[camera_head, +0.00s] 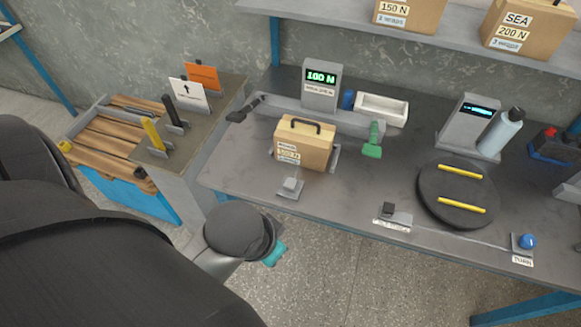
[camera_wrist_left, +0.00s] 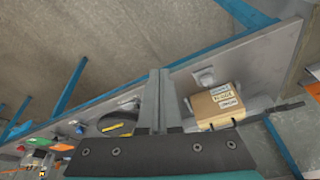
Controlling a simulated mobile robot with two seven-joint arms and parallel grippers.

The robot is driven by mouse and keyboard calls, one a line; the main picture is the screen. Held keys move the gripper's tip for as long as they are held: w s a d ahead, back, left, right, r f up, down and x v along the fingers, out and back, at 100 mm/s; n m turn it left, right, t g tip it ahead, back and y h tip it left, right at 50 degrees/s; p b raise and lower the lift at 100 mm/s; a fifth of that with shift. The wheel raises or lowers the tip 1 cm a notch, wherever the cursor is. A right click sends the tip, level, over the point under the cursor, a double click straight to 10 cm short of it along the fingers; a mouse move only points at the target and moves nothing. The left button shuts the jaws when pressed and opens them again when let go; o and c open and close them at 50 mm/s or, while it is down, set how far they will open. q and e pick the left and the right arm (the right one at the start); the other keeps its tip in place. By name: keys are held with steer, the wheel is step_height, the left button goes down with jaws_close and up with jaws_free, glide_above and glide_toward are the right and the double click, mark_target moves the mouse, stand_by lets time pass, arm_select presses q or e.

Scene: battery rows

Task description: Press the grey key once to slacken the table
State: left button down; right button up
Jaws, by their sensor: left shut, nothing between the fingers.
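A light grey key (camera_head: 290,185) stands on a small plate on the bench, in front of the cardboard box (camera_head: 304,145) with a dark handle. A light grey block on a plate (camera_wrist_left: 205,76), seemingly this key, shows beside the box in the left wrist view. A darker key (camera_head: 389,209) with an unreadable label sits left of the round black turntable (camera_head: 456,193). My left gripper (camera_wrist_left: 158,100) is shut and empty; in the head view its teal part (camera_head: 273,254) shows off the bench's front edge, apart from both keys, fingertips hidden. My right gripper is out of view.
A display reading 100 N (camera_head: 321,77) stands behind the box, and a green-handled lever (camera_head: 373,140) to its right. Two yellow bars lie on the turntable. A blue knob (camera_head: 527,242) sits at front right. The bench front between the keys is clear.

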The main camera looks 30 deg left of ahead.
arm_select(q)
steer(key=w+d+f+m+t+h, duration=0.1)
steer(key=w+m, duration=0.1)
steer(key=w, duration=0.3)
steer(key=w+d+f+m+t, duration=0.1)
steer(key=w+d+m+t, duration=0.1)
steer(key=w, duration=0.3)
steer(key=m+t, duration=0.2)
steer(key=m, duration=0.3)
glide_above(287, 185)
step_height(287, 185, down, 3)
steer(key=shift+f+h, duration=0.2)
steer(key=shift+h, duration=0.1)
steer(key=shift+f, duration=0.1)
step_height(287, 185, down, 8)
steer(key=b, duration=0.8)
steer(key=shift+f+b, duration=0.35)
steer(key=shift+b, duration=0.1)
